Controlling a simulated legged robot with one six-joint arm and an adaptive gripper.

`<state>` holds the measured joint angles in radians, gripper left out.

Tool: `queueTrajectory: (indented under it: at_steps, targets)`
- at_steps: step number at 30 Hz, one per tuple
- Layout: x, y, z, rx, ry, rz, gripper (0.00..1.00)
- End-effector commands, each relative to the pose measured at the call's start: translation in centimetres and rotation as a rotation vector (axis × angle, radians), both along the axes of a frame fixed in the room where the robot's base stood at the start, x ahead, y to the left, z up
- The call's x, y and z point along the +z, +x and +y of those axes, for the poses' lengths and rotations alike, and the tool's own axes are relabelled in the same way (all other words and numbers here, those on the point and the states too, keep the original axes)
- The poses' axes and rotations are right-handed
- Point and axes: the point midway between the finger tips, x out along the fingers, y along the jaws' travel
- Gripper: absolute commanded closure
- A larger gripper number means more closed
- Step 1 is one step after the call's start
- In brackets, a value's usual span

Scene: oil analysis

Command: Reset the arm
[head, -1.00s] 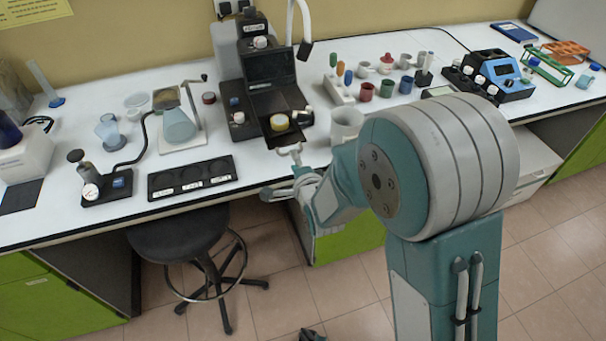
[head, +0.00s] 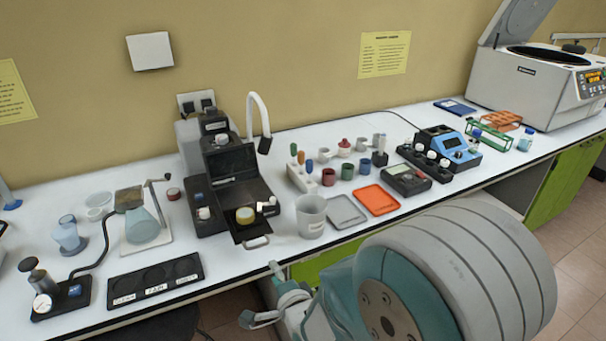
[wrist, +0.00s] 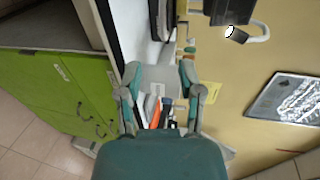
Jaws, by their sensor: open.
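My arm rises at the lower right of the head view, with its large grey and teal joint in front. In the wrist view the open gripper (wrist: 160,84) shows both fingers, with the bench and wall sideways beyond. A pale container lies in line with the gap there, and I cannot tell its distance.
The white bench (head: 290,255) runs across the view. A grey beaker (head: 311,216), a grey tray (head: 346,211) and an orange tray (head: 376,200) stand near its front edge. A black three-well plate (head: 155,279) is at left. A centrifuge (head: 530,80) stands at far right.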

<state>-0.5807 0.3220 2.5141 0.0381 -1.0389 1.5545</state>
Motion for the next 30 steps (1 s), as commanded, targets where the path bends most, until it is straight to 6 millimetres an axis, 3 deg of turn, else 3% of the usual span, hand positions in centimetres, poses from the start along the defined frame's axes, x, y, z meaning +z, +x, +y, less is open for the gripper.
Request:
queueTrajectory:
  at_steps: [5,11,16,23,30]
  targets:
    - [1.5,0.8,-1.8,-0.013,-0.105,-0.007,0.52]
    - [4.7,1.2,-7.2,-0.011,-0.41,0.009,0.52]
    - [7.2,-0.2,-11.9,0.033,-0.664,0.047,0.52]
    - [10.3,-4.5,-18.2,0.152,-0.973,0.124,0.52]
    - [12.9,-11.7,-23.5,0.345,-1.232,0.22,0.52]
